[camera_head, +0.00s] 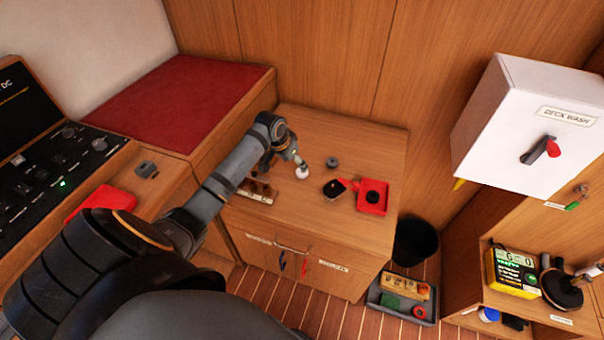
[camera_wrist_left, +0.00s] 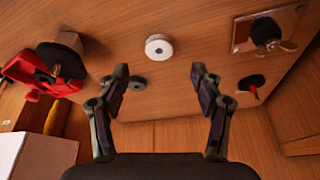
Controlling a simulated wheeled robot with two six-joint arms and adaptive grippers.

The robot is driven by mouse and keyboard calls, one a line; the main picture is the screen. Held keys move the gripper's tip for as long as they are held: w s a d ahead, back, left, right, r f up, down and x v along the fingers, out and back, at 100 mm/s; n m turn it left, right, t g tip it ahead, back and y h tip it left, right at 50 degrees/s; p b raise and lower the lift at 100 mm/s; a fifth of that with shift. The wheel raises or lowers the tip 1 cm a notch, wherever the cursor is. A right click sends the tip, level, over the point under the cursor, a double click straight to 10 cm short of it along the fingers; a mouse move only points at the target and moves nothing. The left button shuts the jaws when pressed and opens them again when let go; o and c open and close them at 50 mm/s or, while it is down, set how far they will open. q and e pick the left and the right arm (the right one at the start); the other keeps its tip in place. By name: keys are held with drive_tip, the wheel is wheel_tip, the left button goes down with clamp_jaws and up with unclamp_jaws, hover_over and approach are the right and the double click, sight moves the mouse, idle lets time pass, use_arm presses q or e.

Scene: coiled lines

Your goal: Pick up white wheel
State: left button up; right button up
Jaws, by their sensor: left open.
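The white wheel (camera_head: 302,172) lies on the wooden cabinet top, just beyond the tip of my left gripper (camera_head: 296,158) in the head view. In the left wrist view the white wheel (camera_wrist_left: 159,47) is a small pale disc with a grey centre. It is ahead of the open fingers of my left gripper (camera_wrist_left: 160,72), roughly centred between them and apart from both. Nothing is between the fingers. A smaller grey wheel (camera_head: 332,162) lies to its right; it also shows in the left wrist view (camera_wrist_left: 137,83). My right gripper is not in view.
A red tray (camera_head: 372,208) and a black round part (camera_head: 333,190) with red beside it are to the right. A wooden block (camera_head: 257,191) with dark fittings is at the left. A black bin (camera_head: 415,243) and a grey floor tray (camera_head: 430,316) stand beside the cabinet.

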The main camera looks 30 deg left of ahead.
sight(300, 173)
use_arm(q)
drive_tip(key=x, duration=0.8)
drive_tip(key=shift+w+d, duration=0.1)
drive_tip(key=shift+w, duration=0.05)
drive_tip(key=shift+r, duration=0.1)
drive_tip(key=shift+c, duration=0.2)
drive_tip(key=c, duration=1.1)
